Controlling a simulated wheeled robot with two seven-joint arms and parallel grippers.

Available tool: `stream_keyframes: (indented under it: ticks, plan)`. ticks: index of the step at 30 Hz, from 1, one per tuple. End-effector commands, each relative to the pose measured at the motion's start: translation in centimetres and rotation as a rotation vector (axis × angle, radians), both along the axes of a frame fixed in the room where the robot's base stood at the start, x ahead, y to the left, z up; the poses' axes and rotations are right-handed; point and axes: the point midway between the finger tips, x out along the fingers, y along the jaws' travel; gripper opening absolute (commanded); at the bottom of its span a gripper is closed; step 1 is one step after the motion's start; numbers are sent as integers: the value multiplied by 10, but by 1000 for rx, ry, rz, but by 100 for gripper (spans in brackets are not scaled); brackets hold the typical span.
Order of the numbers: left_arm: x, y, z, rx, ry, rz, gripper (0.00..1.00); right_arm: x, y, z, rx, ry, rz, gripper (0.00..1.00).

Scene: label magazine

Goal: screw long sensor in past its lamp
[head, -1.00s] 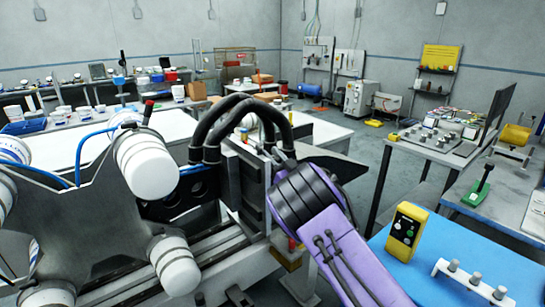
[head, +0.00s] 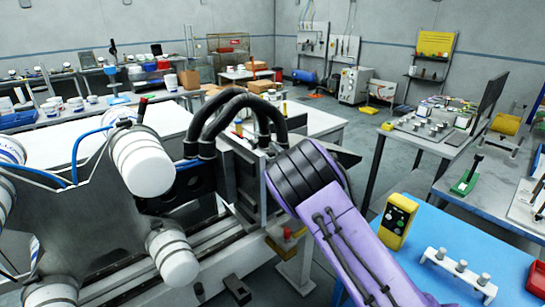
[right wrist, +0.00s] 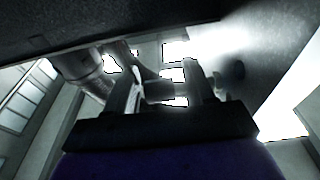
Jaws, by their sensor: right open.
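My right arm's purple link with its black joint reaches from the lower right to the grey upright block (head: 248,185) of the machine in the head view. The right gripper's fingers are hidden there. In the right wrist view my right gripper (right wrist: 167,88) shows two dark fingers standing apart, with no clear object held between them. A grey cylindrical form (right wrist: 85,68) lies beyond them to the left, too dark to name. I cannot make out the long sensor or its lamp for sure. My left gripper is not in view.
A star-shaped frame (head: 85,225) with white rolls fills the left. Two thick black hoses (head: 235,105) arch over the block. At the right, a blue mat (head: 440,225) carries a yellow box (head: 397,222) and a white rack (head: 458,270) with several metal pegs. A red case (head: 536,282) shows beside them.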

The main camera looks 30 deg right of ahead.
Motion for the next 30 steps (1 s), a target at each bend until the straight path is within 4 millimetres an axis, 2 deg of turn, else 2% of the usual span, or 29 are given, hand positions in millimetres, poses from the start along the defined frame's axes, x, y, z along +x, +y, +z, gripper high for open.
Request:
stream_keyframes:
  ticks: [6,9,13,18,30]
  plan:
    - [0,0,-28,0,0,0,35,-47,-4,-15,-1,1,-3,53]
    - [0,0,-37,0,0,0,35,-70,-6,-19,0,1,-3,53]
    - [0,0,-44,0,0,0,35,-89,-7,-20,0,1,-1,53]
    - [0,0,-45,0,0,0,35,-98,-8,-19,0,1,-1,53]
    - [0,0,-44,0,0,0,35,-97,-8,-19,1,1,-1,53]
